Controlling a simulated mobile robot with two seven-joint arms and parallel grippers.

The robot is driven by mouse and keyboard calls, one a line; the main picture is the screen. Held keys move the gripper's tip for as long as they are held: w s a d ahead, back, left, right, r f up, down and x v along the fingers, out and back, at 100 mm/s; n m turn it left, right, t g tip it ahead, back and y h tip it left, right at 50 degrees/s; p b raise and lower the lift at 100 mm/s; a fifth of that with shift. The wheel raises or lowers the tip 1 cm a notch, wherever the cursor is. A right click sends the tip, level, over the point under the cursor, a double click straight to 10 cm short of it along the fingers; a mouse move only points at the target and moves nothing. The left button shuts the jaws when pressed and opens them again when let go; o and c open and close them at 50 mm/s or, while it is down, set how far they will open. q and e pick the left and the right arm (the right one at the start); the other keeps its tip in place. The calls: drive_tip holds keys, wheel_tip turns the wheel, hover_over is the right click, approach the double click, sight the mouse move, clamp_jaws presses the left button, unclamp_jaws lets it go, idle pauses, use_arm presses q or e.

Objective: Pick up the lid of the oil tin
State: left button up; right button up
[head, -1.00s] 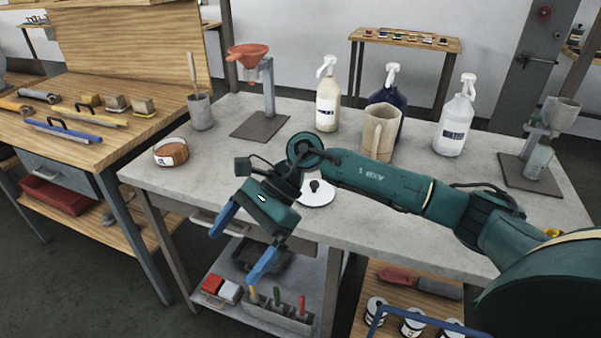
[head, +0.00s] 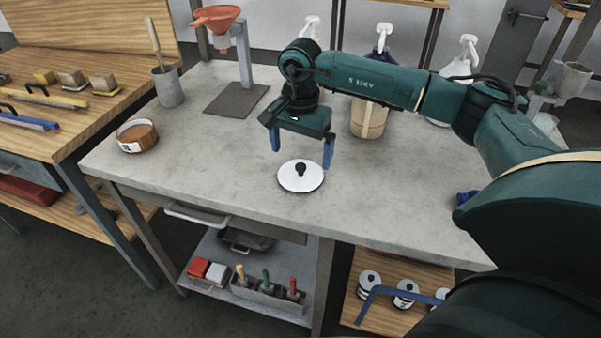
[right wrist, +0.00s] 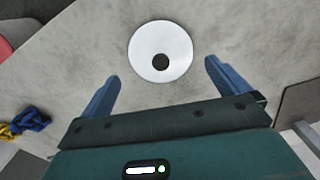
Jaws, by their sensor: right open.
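The lid (head: 301,178) is a white disc with a dark round knob, lying flat on the grey table. It also shows in the right wrist view (right wrist: 150,40), beyond the fingertips. My right gripper (head: 301,152) is open and empty, its two blue fingers pointing down above and slightly behind the lid. In the right wrist view the open fingers (right wrist: 162,76) stand to either side of the lid's near edge, not touching the knob. I cannot identify an oil tin for certain; a round amber-filled container (head: 137,137) stands at the table's left. My left gripper is not in view.
A tan jug (head: 369,118) and spray bottles (head: 381,42) stand behind my right arm. A red funnel on a stand (head: 216,18) and a grey cup (head: 168,88) are at the back left. The table left and front of the lid is clear.

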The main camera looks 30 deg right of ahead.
sight(300, 166)
drive_tip(key=shift+f+p, duration=0.5)
drive_tip(key=shift+f, duration=2.3)
drive_tip(key=shift+c, duration=0.3)
drive_tip(key=c, duration=0.6)
